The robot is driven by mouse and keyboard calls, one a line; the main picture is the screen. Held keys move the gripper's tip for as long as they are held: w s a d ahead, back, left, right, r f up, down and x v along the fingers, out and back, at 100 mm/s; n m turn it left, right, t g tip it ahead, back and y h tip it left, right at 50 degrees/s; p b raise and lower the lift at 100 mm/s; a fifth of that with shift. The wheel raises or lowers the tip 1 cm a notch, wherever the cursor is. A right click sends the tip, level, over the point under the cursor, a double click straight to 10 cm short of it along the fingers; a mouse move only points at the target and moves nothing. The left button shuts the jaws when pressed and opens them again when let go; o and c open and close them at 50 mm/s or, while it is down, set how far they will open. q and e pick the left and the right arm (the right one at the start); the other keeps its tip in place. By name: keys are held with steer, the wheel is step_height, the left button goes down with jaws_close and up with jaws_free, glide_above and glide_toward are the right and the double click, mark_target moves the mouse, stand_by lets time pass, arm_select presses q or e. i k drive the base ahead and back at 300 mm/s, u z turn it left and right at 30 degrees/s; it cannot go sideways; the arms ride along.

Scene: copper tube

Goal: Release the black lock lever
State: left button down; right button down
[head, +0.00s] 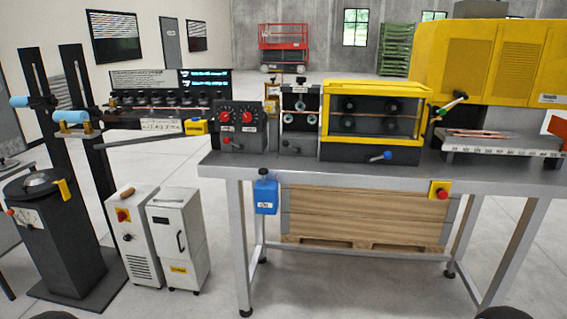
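I cannot tell for certain which part is the black lock lever. A small dark lever with pale and coloured tips (450,104) stands out at the left edge of the big yellow machine (490,60). A blue-handled lever (381,156) is on the front of the yellow-framed box (373,120). A grey control box with two red knobs (238,130) and a small roller unit (299,118) stand to its left on the metal bench (300,166). Neither of my grippers is in view, and nothing touches these levers.
Black posts with blue grips (75,116) and a dark pedestal (50,235) stand at left. White cabinets (180,240) stand on the floor beside the bench. A blue box (265,193) and a red-button box (440,191) hang at its front.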

mark_target(285, 144)
steer(key=u, duration=0.05)
steer(key=k, duration=0.25)
steer(key=u, duration=0.3)
steer(key=i, duration=1.95)
steer(key=z, duration=0.65)
